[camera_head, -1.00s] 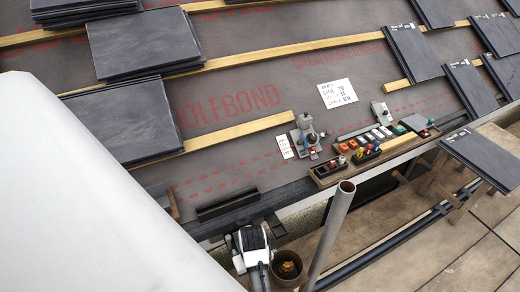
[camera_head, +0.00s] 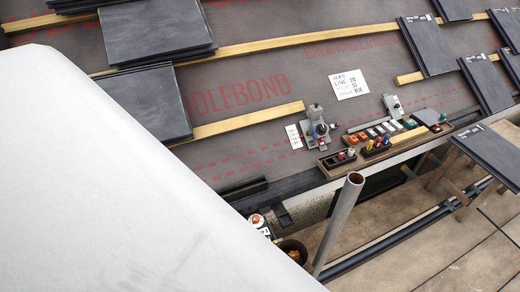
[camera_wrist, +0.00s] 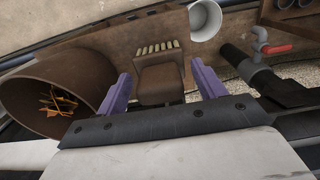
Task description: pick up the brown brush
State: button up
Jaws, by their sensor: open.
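In the wrist view a brown block (camera_wrist: 160,82) with a row of pale tufts along its far edge looks like the brown brush. It lies between the two purple fingers of my gripper (camera_wrist: 162,86). The fingers are apart, with a gap on each side of the block, so my gripper is open and not closed on it. How far the block lies beneath the fingertips is hard to tell. In the head view I cannot make out the brush, and my large white arm cover hides most of the area around my gripper.
A brown pot (camera_wrist: 55,95) with coloured scraps stands left of the brush; the pot (camera_head: 292,250) also shows in the head view. A pale cup-like piece (camera_wrist: 205,18) and a red-handled valve (camera_wrist: 277,48) are beyond. An upright pipe (camera_head: 340,222) rises beside the pot.

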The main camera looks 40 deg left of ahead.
jog(key=shift+f, duration=0.1)
jog(key=shift+c, duration=0.3)
jog(key=c, duration=1)
notch_tip(320, 180, up, 20)
jog(key=shift+r+p, duration=0.1)
jog(key=shift+p, duration=0.85)
